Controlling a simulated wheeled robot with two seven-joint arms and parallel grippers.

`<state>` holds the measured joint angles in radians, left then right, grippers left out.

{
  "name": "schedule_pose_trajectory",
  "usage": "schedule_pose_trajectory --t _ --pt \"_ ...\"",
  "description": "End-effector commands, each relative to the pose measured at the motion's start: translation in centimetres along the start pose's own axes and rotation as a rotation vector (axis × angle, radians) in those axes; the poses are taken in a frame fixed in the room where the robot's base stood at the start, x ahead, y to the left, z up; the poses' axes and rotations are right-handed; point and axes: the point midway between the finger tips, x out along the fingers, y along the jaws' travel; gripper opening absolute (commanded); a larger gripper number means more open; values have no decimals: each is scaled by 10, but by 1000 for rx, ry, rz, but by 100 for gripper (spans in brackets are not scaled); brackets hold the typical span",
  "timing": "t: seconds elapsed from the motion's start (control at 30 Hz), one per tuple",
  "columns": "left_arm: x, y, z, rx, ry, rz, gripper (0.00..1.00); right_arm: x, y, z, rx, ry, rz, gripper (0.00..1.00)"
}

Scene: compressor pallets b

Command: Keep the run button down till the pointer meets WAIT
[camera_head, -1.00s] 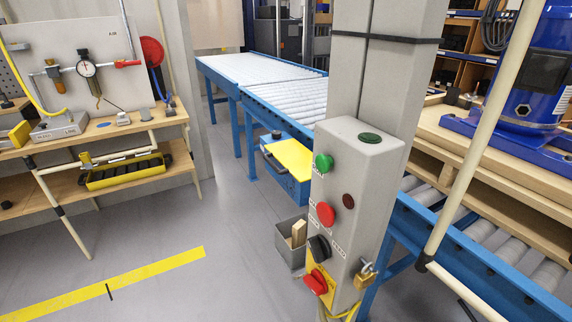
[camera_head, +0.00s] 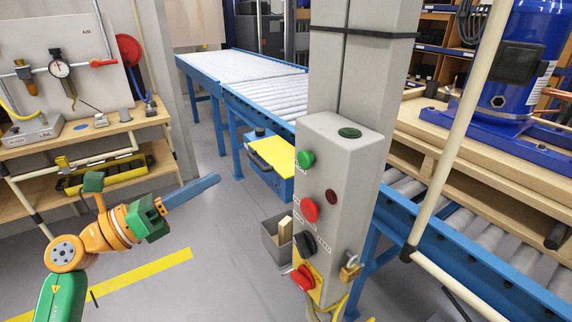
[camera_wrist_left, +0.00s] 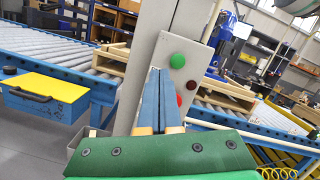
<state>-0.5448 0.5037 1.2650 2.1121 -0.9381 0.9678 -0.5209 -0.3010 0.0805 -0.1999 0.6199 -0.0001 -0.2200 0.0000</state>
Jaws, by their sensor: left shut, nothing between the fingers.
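A grey control box (camera_head: 340,225) on a post carries a green button (camera_head: 306,159), a red button (camera_head: 310,210) and a black knob (camera_head: 304,243). Their labels are too small to read. My left gripper (camera_head: 217,178) is shut and empty, left of the box and apart from it, its blue fingers pointing right. In the left wrist view the fingertips (camera_wrist_left: 159,72) show in front of the box, left of the green button (camera_wrist_left: 177,60), and partly cover the red button. My right gripper is out of view.
A red switch (camera_head: 303,277) and a brass padlock (camera_head: 350,267) sit low on the box. A grey bin (camera_head: 277,240) stands beside the post. A cream rail (camera_head: 462,130) rises at the right. The floor between my left gripper and the box is free.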

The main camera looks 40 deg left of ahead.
Motion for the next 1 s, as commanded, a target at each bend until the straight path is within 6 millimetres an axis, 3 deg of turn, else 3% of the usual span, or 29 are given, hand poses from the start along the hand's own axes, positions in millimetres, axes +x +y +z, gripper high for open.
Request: schedule_pose_trajectory --t 0.03,0.1,0.2,0.57,0.67,1.0 --pt "1 -18 0 144 65 -16 0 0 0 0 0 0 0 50" --pt "0 -34 -3 296 137 -23 0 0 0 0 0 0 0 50" --pt "-2 -42 -6 393 187 -24 0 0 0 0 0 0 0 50" --pt "2 -42 -6 398 190 -23 0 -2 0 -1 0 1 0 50" --pt "16 -43 -7 397 191 -26 0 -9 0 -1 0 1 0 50" --pt "89 -44 -17 396 188 -27 0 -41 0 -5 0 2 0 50"
